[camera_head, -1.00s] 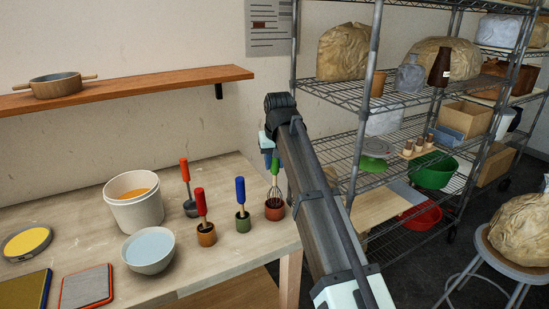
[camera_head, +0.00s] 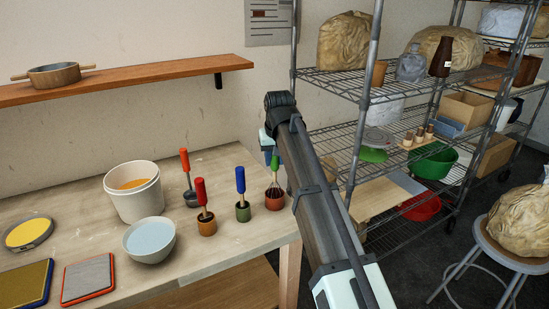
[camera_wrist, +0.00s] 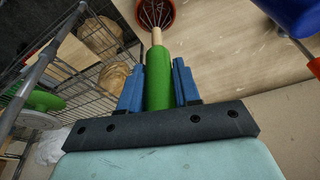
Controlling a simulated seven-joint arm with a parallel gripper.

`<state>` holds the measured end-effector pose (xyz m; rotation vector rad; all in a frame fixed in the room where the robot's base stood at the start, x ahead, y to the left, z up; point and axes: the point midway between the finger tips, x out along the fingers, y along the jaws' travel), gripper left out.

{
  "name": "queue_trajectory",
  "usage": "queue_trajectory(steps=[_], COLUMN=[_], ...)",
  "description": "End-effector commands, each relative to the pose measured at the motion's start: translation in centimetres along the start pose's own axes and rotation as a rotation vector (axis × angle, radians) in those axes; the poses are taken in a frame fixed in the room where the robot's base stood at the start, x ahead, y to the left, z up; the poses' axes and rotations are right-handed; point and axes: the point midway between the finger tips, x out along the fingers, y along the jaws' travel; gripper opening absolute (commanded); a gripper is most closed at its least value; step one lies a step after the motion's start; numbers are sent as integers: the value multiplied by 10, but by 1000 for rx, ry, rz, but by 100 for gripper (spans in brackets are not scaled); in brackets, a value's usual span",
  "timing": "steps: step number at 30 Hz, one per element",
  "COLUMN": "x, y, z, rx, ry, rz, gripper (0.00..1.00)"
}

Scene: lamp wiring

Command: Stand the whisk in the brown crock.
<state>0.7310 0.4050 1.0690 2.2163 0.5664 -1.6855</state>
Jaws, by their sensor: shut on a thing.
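The whisk with a green handle (camera_wrist: 160,82) is held in my gripper (camera_wrist: 158,85), whose blue fingers are shut on the handle. In the head view the whisk's wires (camera_head: 275,189) stand upright at a reddish crock (camera_head: 274,203). In the wrist view the wires lie over the mouth of this crock (camera_wrist: 170,14); how deep they reach I cannot tell. A brown crock (camera_head: 207,228) holds a red-handled tool (camera_head: 201,192). My arm hides most of the gripper in the head view.
A ladle (camera_head: 190,196), a white bucket (camera_head: 135,205) and a pale bowl (camera_head: 149,248) are to the left. Wire shelves (camera_head: 400,150) stand at right.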

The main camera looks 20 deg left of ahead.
Motion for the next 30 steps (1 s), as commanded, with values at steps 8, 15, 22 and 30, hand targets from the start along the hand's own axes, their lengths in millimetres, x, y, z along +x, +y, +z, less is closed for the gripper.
queue_trajectory(steps=[8,15,22,30], x=[3,7,10,12], y=[0,0,0,0], z=[1,2,3,3], rx=[0,0,0,0], ry=[0,0,0,0], rz=[0,0,0,0], gripper=[0,0,0,44])
